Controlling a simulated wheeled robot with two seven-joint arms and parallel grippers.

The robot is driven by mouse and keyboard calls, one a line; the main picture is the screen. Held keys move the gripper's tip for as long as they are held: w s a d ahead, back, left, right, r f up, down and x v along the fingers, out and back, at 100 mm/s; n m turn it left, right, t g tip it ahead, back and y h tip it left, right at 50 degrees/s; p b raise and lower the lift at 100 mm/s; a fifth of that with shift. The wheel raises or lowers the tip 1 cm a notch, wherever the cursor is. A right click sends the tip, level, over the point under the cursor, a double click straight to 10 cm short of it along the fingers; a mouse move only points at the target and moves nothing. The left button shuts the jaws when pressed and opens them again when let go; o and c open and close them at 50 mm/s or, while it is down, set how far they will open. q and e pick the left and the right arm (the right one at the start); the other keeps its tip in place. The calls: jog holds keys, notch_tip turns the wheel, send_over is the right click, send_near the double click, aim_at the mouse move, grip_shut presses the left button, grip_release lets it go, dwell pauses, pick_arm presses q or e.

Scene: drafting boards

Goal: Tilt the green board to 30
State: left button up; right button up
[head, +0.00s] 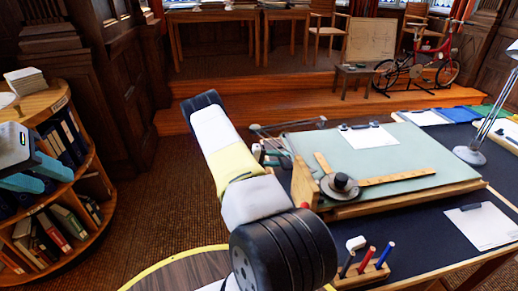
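The pale green board (310,146) lies on a wooden base on the dark desk, tilted slightly at most; I cannot read its angle. A wooden drafting arm (400,178) with a round dark knob (341,182) lies across its near part. A clipped white sheet (368,137) is at its far edge. My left gripper (35,174) is at the far left, far from the board, with its teal fingers apart and nothing seen between them.
A pen block (362,274) with several pens and a clipboard (484,225) are on the desk's near side. A lamp (470,155) stands right of the board. A curved bookshelf (50,215) stands at left, close to my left gripper.

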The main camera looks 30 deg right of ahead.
grip_shut()
dwell(1.3)
